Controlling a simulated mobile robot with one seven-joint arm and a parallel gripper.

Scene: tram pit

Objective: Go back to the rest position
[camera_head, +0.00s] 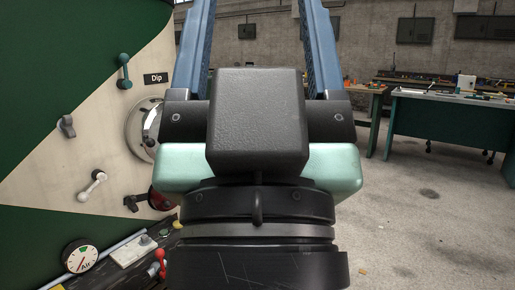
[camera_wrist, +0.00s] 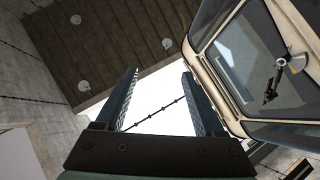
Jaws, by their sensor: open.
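My gripper (camera_head: 258,45) fills the middle of the head view. Its two blue fingers stand apart and point up, past the top edge of the picture. In the wrist view my gripper (camera_wrist: 160,95) shows two parallel fingers wide apart, with a bright white opening and a dark cable line seen between them. Nothing is held between the fingers. The gripper is apart from everything around it, as far as these views show. Its dark body hides part of the panel and floor behind it.
A green and cream panel (camera_head: 60,150) with levers, a "Dip" label (camera_head: 156,78) and an "Air" gauge (camera_head: 80,256) stands close on the left. A teal workbench (camera_head: 445,115) is at the right. Concrete floor (camera_head: 430,220) before it is mostly clear. Windows (camera_wrist: 250,60) show in the wrist view.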

